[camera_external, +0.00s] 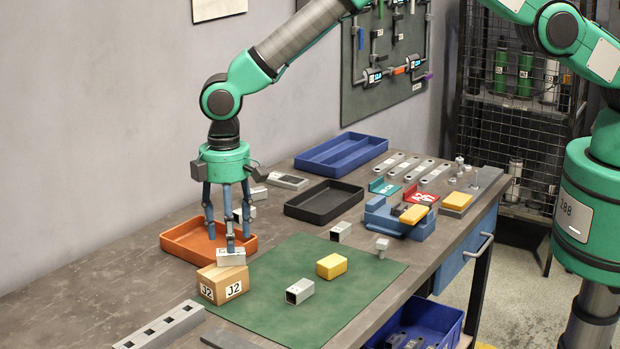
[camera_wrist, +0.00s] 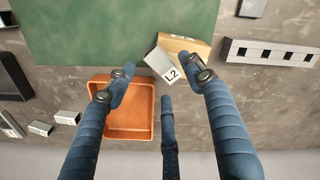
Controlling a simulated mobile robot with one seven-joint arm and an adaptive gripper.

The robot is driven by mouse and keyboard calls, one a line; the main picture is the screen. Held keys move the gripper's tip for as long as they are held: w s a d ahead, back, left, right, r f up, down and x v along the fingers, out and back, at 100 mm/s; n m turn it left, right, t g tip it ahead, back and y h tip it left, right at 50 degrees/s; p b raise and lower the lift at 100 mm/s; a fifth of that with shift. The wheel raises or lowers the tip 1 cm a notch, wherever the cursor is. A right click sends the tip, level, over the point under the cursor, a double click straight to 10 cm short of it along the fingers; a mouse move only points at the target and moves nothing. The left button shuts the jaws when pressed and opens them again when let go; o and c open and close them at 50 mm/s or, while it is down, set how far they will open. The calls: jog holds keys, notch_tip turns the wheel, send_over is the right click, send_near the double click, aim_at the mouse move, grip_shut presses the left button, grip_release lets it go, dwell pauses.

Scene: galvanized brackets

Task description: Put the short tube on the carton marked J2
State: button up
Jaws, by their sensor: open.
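The carton marked J2 (camera_external: 209,290) is a small brown box on the near left part of the green mat; its top also shows in the wrist view (camera_wrist: 188,44). A short grey square tube (camera_external: 231,258) lies along the carton's back edge and seems to rest on its top. In the wrist view this tube (camera_wrist: 160,62) has an L2 label and covers one side of the carton. My gripper (camera_external: 230,238) is open, with its blue fingers pointing down just behind and above the tube. In the wrist view the fingertips (camera_wrist: 162,86) are spread apart with nothing between them.
An orange tray (camera_external: 171,244) stands right behind the carton. A slotted grey bar (camera_external: 160,328) lies to the left. Black (camera_external: 325,203) and blue (camera_external: 341,155) trays stand farther back.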

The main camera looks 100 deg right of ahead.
notch_tip(320, 180, up, 10)
jog(key=shift+f, duration=0.25)
dwell(0.7)
jog(key=s+a+r+t, duration=0.1)
jog(key=s+a+r, duration=0.1)
jog(key=s+r, duration=1.2)
jog(key=s+a+r+t, duration=0.25)
jog(key=s+r, duration=0.85)
jog(key=r, duration=0.8)
jog(key=s+a+r, duration=0.1)
jog(key=s+r, duration=0.2)
jog(key=s, duration=0.5)
jog(key=s+a+r, duration=0.1)
jog(key=s+r, duration=0.2)
jog(key=s, duration=0.6)
jog(key=s+f+t, duration=0.1)
jog(key=s+f, duration=0.1)
jog(key=s, duration=0.7)
jog(key=s+a+f+t, duration=0.1)
jog(key=s+f, duration=0.1)
jog(key=s, duration=0.7)
jog(key=shift+s+a, duration=0.2)
jog(key=shift+s, duration=0.1)
jog(key=shift+f+b, duration=0.1)
jog(key=shift+b, duration=0.2)
